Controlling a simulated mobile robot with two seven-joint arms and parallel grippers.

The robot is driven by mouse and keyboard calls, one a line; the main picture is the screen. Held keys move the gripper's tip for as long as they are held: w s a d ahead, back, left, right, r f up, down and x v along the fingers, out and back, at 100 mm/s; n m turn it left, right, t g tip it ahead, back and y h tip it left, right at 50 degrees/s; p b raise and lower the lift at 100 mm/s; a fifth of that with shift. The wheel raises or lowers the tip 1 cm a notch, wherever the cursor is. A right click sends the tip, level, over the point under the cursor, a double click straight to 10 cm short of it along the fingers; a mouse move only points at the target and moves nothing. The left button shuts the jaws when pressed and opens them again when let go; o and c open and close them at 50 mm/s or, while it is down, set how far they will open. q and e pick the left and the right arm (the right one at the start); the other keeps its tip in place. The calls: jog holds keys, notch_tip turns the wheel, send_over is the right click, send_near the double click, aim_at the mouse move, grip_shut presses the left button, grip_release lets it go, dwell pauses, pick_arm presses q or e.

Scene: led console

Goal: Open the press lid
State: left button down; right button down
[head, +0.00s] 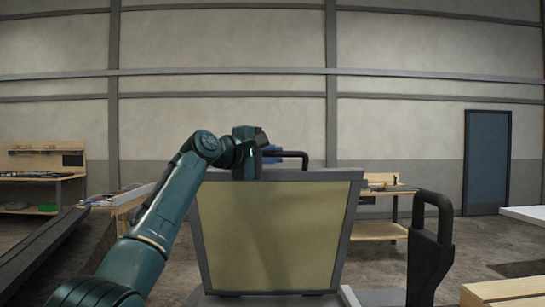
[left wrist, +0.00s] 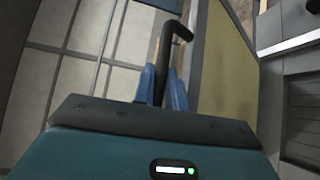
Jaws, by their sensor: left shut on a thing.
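The press lid (head: 280,235) stands raised and steeply tilted in the head view, a grey frame around a yellowish panel. The panel also shows in the left wrist view (left wrist: 225,70). A dark bent handle (head: 298,154) shows at the lid's top edge and between my blue fingers in the left wrist view (left wrist: 178,32). My left gripper (head: 272,153) is at the lid's top edge, shut on the handle; its fingers also show in the left wrist view (left wrist: 164,88). The lower part of the press is mostly out of the picture. My right gripper is not in view.
A dark upright loop-shaped part (head: 431,245) stands right of the lid. Workbenches stand behind at left (head: 40,180) and right (head: 380,232). A pale wooden surface (head: 505,290) is at the lower right. A blue door (head: 487,160) is in the far wall.

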pick_arm(q)
jog(key=shift+f, duration=0.15)
jog(key=c, duration=1.7)
grip_release()
jog(key=shift+w, duration=0.1)
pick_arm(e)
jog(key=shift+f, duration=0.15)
